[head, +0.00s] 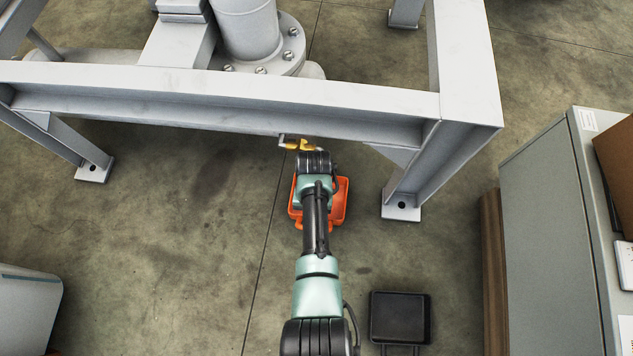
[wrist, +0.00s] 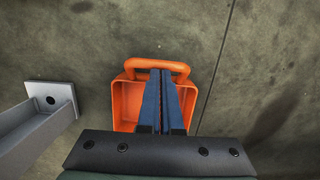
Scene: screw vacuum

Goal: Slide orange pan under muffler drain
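The orange pan (head: 339,205) lies on the floor below my arm in the head view, which hides its middle. In the wrist view the pan (wrist: 127,105) shows a loop handle (wrist: 133,67) on its upper side. My gripper (wrist: 160,72) has its two blue fingers together, with no thing visible between them. The fingertips overlap the pan's inside and reach the handle's edge; I cannot tell whether they touch it. The drain, a small pipe fitting with a yellow part (head: 300,145), sticks out below the frame's beam, just beyond the pan.
A grey steel frame (head: 250,95) spans the back, with a foot (head: 401,207) right of the pan; this foot also shows in the wrist view (wrist: 52,98). A black tray (head: 400,317) lies at front right, near a grey cabinet (head: 555,230). Floor left of the pan is clear.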

